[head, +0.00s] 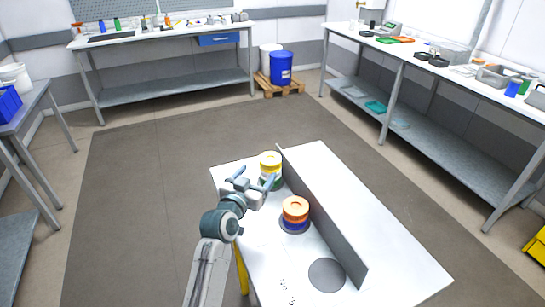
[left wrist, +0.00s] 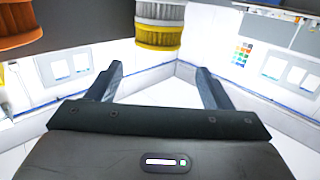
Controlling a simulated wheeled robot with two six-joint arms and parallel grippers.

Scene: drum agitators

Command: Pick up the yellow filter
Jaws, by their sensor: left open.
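The yellow filter (head: 270,158) is the top of a stack of yellow, whitish and green parts at the far left part of the white table. In the left wrist view, the yellow filter (left wrist: 158,36) shows at the top middle, against a whitish-grey band. My left gripper (head: 255,177) is open and empty just in front and left of this stack. In the wrist view its fingers (left wrist: 158,84) stand apart on either side, with the filter beyond their tips. I see no contact. My right gripper is not in view.
An orange-and-blue stack (head: 295,211) stands nearer on the same table (head: 385,232); its orange part (left wrist: 22,22) is at the wrist view's top left. An upright grey divider (head: 325,222) runs close along the stacks' right. A dark disc (head: 327,275) lies in front. The table's right side is clear.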

